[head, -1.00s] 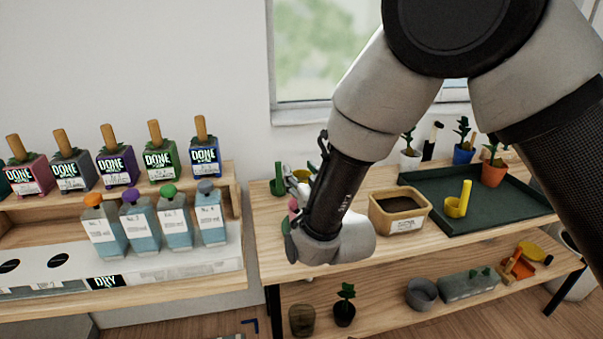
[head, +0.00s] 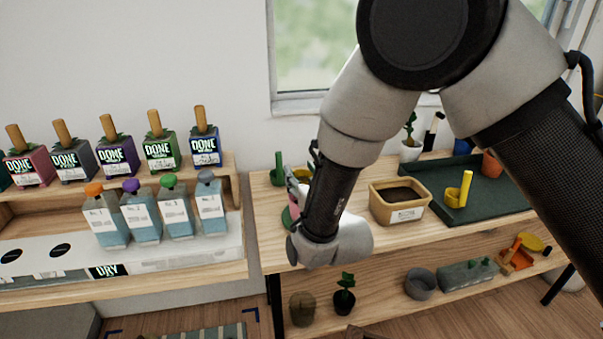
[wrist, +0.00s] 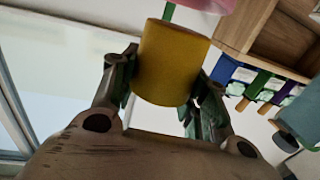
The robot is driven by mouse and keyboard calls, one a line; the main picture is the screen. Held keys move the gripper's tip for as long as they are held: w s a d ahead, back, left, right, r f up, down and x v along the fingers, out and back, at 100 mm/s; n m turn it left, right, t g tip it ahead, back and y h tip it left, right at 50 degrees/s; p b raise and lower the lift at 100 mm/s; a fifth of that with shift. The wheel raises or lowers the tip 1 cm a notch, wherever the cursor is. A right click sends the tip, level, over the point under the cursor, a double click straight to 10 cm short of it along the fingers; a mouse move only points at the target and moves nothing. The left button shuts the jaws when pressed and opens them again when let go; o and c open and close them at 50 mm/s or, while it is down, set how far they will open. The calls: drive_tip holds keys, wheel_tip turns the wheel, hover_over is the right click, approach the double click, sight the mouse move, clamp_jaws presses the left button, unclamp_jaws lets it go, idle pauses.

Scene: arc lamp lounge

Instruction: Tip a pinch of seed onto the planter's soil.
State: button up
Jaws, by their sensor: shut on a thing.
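My gripper (wrist: 165,85) is shut on a yellow cylindrical cup (wrist: 172,62), one finger on each side of it. In the head view my gripper (head: 300,185) is mostly hidden behind my wrist, left of the planter. The planter (head: 402,215) is a tan rectangular box with a white label and dark soil (head: 398,194) inside, standing on the wooden bench. I cannot see whether the yellow cup holds seed; its inside is hidden. My gripper and the cup are apart from the planter.
A dark green tray (head: 500,205) right of the planter holds a yellow scoop (head: 458,190) and a terracotta pot (head: 491,164). A pink object (head: 287,217) is partly hidden by my wrist. Labelled bottles (head: 210,205) stand on the left shelf. A lower shelf holds a grey bowl (head: 419,284).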

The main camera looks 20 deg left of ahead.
drive_tip(key=shift+f, duration=0.25)
drive_tip(key=m, duration=0.1)
drive_tip(key=m+g, duration=0.1)
drive_tip(key=m, duration=0.1)
drive_tip(key=shift+r+h, duration=0.4)
drive_tip(key=shift+w+d+m+g, duration=0.1)
drive_tip(key=shift+w+m+g, duration=0.1)
drive_tip(key=shift+m+g, duration=0.65)
drive_tip(key=m+g, duration=0.1)
drive_tip(key=f+m+g, duration=0.1)
drive_tip(key=m+g, duration=0.1)
drive_tip(key=m, duration=0.1)
drive_tip(key=shift+w+d+f, duration=0.15)
drive_tip(key=shift+w, duration=0.15)
drive_tip(key=n+t, duration=0.1)
drive_tip(key=n, duration=0.1)
drive_tip(key=r+n+t, duration=0.1)
drive_tip(key=n+t, duration=0.1)
drive_tip(key=shift+r, duration=0.3)
drive_tip(key=n+t, duration=0.1)
drive_tip(key=r+n, duration=0.1)
drive_tip(key=n, duration=0.1)
drive_tip(key=r+n+t, duration=0.1)
drive_tip(key=shift+n+t+y, duration=0.35)
drive_tip(key=shift+y, duration=0.05)
